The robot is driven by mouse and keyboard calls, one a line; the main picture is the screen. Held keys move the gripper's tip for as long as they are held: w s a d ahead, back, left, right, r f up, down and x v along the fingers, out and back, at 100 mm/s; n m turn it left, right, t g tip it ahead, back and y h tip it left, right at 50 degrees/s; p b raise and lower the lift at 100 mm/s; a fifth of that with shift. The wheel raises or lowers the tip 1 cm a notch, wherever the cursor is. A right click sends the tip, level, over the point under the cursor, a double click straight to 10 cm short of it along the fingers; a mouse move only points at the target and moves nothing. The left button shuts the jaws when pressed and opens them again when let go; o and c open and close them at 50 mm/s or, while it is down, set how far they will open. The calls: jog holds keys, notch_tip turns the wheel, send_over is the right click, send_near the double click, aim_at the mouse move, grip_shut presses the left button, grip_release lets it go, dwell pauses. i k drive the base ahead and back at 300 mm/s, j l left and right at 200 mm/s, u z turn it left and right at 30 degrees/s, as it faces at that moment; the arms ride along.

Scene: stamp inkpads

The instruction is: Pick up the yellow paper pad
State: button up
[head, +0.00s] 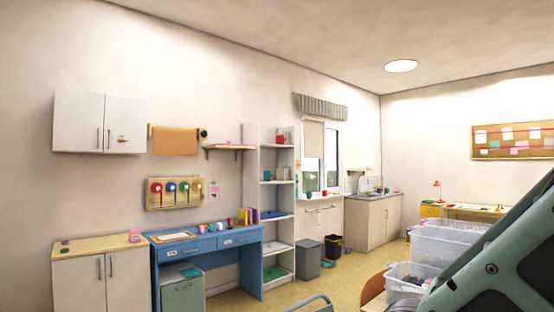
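I cannot make out a yellow paper pad in the head view. Several small items stand on the blue desk (205,243), among them upright books or files (248,216), but they are too small to tell apart. A yellow patch (430,211) shows under the far desk at the right, and I cannot tell what it is. My gripper is not in view; only a dark green link of my arm shows at the lower right.
A low white cabinet (82,278) stands left of the desk, and an open white shelf (280,230) stands right of it. Two bins (307,260) (333,246) and a counter (372,221) follow. Clear plastic crates (440,246) stand at the right. Floor (265,304) shows between.

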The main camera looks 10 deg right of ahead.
aim_at(241, 213)
jog(key=i+j+u, duration=0.65)
jog(key=i, duration=0.7)
jog(key=i+j+u, duration=0.1)
jog(key=i+u, duration=0.25)
jog(key=i, duration=0.65)
jog(key=i+z, duration=0.1)
jog(key=i, duration=0.75)
jog(key=i+j+z, duration=0.1)
jog(key=i, duration=0.75)
jog(key=i+z, duration=0.3)
jog(key=z, duration=0.15)
jog(key=i+z, duration=0.3)
jog(key=z, duration=0.15)
jog(key=i+j+z, duration=0.15)
jog(key=i+z, duration=0.25)
jog(key=i+l+z, duration=0.2)
jog(key=z, duration=0.25)
jog(key=i+z, duration=0.55)
jog(key=z, duration=0.3)
jog(key=i+z, duration=0.2)
jog(key=i, duration=1.55)
jog(key=i+l+u, duration=0.15)
jog(key=i+u, duration=0.25)
jog(key=i, duration=0.2)
jog(key=i+l+u, duration=0.4)
jog(key=i, duration=0.2)
jog(key=i+l+u, duration=0.35)
jog(key=i+l, duration=0.1)
jog(key=i, duration=0.1)
